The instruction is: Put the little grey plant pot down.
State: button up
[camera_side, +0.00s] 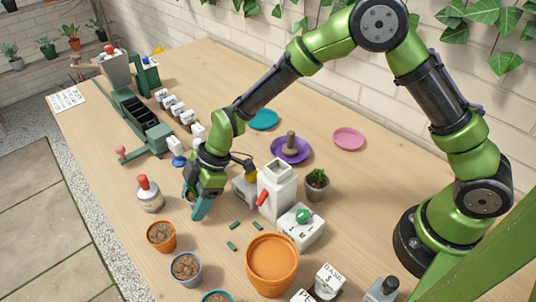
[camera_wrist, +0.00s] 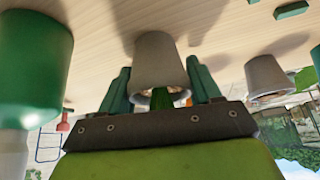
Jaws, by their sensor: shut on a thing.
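The little grey pot (camera_wrist: 160,65) is between the two teal fingers of my gripper (camera_wrist: 162,88) in the wrist view. The fingers are shut on it, one at each side. Its wide rim faces the gripper, and a bit of green shows at the rim. Its narrow base points toward the wooden table. I cannot tell whether the base touches the table. In the side view my gripper (camera_side: 203,208) points down, low over the middle of the table, and mostly hides the pot.
An orange pot (camera_side: 161,241) and a grey pot of soil (camera_side: 187,280) stand in front. A white and red-handled device (camera_side: 278,192) and a potted succulent (camera_side: 317,187) stand to the right. Small green pieces (camera_side: 232,246) lie nearby. A red-topped jar (camera_side: 149,200) stands left.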

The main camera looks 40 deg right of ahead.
jog(key=shift+f, duration=0.15)
jog(key=o, duration=1.1)
jog(key=shift+o, duration=0.2)
